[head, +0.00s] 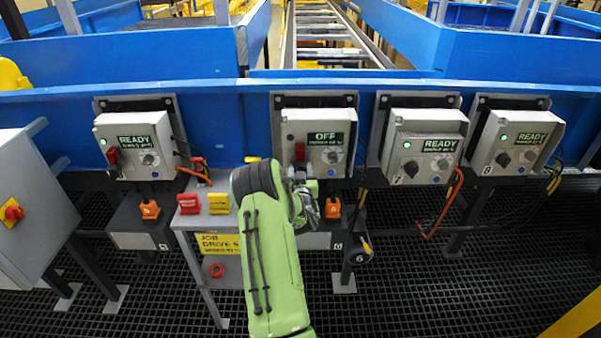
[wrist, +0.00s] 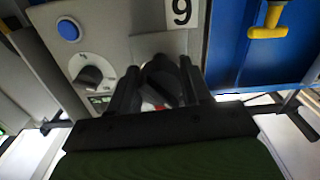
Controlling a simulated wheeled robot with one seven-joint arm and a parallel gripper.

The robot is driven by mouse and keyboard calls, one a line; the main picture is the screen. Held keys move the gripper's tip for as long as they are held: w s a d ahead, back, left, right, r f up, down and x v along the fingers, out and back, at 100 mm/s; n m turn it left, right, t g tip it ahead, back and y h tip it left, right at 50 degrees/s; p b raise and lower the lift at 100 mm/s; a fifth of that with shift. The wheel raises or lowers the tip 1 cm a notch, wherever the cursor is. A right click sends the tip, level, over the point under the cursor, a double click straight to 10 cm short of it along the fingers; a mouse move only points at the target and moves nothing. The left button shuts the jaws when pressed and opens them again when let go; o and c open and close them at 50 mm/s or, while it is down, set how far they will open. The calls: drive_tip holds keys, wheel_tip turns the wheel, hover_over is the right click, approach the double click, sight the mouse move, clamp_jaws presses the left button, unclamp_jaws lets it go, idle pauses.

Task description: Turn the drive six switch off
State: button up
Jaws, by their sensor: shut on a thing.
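The drive six box (head: 320,120) is the second from the left, and its display reads OFF. No green lamp shows lit on it. My gripper (head: 304,188) is at the lower left front of this box, its tips partly hidden by my green arm. In the wrist view, my gripper (wrist: 163,78) is shut on the dark switch handle (wrist: 160,85), with a bit of red between the fingers. A number plate (wrist: 181,12) looks like an upside-down 6.
Three neighbouring boxes, left (head: 135,140), right (head: 427,145) and far right (head: 516,142), read READY with green lamps. A small stand (head: 215,222) with red and yellow tags is left of my arm. Blue conveyor rails (head: 200,95) run behind.

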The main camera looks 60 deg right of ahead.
drive_tip(key=shift+n, duration=0.3)
drive_tip(key=o, duration=1)
drive_tip(key=b+v, duration=0.2)
drive_tip(key=v, duration=1.3)
drive_tip(key=shift+s+a+b, duration=0.2)
drive_tip(key=shift+a+b, duration=0.1)
drive_tip(key=shift+a, duration=0.1)
